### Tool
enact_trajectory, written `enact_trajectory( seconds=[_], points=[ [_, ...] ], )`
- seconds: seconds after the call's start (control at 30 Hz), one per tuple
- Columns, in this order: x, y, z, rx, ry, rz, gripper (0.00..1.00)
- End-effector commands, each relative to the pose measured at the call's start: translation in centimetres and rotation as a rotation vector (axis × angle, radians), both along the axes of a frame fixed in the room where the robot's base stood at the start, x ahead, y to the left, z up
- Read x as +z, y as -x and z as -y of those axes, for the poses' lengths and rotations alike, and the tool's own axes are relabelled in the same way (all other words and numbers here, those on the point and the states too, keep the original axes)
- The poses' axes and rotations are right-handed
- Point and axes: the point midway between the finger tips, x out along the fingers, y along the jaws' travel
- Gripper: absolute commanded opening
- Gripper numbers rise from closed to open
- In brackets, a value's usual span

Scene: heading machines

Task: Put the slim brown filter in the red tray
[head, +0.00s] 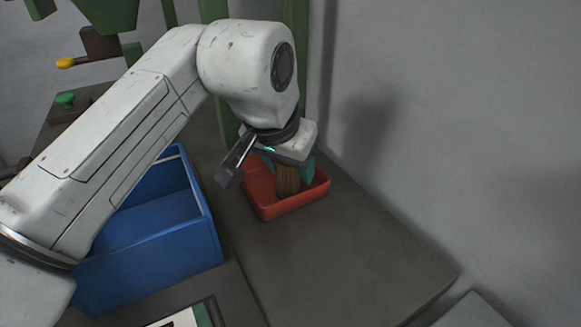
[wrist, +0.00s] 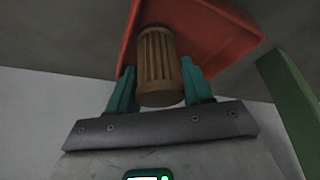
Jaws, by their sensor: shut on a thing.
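The slim brown filter (head: 287,180) is a ribbed cylinder held upright between the teal fingers of my gripper (head: 293,172). In the wrist view the filter (wrist: 158,68) sits between the two fingers of my gripper (wrist: 160,90), which is shut on it. The red tray (head: 282,210) is a shallow open box on the grey bench. The filter is over the tray or inside it. The tray (wrist: 215,25) also shows behind the filter in the wrist view. Whether the filter's lower end touches the tray floor is hidden.
A blue bin (head: 165,235) stands left of the tray, partly behind my arm. A green post (head: 220,100) rises behind the tray, and a grey wall (head: 450,120) is to the right. The bench (head: 345,265) in front of the tray is clear.

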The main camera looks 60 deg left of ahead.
Motion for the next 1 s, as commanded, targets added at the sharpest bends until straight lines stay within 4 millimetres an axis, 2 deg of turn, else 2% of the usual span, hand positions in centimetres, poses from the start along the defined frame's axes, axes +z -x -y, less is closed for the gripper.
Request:
enact_trajectory(
  seconds=[0.4,0.43,0.5,0.87,1.0],
  points=[
    [-0.5,0.0,0.0,-0.001,0.001,0.002,0.2],
    [-0.5,0.0,0.0,0.0,0.0,0.001,0.53],
    [-0.4,0.0,0.0,-0.001,0.0,0.001,0.59],
    [-0.1,0.0,0.0,0.0,-0.003,0.001,0.61],
    [1.9,0.7,0.4,-0.001,-0.002,0.002,0.61]
  ],
)
